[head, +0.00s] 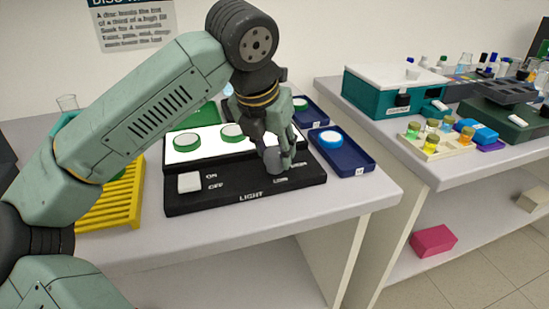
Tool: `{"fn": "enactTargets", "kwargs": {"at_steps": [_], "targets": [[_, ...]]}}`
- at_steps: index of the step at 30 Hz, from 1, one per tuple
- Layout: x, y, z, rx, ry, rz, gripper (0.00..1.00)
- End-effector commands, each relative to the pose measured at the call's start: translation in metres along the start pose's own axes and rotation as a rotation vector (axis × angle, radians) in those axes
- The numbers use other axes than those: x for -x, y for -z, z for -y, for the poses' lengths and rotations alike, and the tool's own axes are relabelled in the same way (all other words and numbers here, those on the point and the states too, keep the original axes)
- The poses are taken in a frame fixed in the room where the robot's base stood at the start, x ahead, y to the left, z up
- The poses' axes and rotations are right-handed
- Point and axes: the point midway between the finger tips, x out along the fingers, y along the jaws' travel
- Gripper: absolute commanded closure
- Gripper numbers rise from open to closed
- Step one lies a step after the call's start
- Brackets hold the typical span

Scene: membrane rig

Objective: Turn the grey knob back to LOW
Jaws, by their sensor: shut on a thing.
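The grey knob (273,160) stands on the right part of a black control panel (232,196) marked LIGHT. My gripper (277,151) comes down from above and is shut on the knob. The gripper and wrist hide much of the knob. A label to the right of the knob is partly covered, and the small label in front of it is too small to read surely. I cannot tell which way the knob points. A white switch (189,182) with ON and OFF marks is at the panel's left.
Behind the panel, a lit white surface (205,150) bears green-rimmed dishes (187,142). A blue tray (349,162) with a blue-rimmed dish (331,139) is close at the right. A yellow rack (118,200) is at the left. The table front (300,212) is clear.

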Motion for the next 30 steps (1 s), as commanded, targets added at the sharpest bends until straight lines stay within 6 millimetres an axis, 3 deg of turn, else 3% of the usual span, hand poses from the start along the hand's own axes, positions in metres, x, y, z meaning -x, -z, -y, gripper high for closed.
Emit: {"fn": "enactTargets", "kwargs": {"at_steps": [18,30], "targets": [[-0.0002,-0.0015,-0.0029,-0.522,0.22,0.0,0.92],[-0.0004,-0.0021,-0.0035,-0.733,0.306,0.0,0.92]]}}
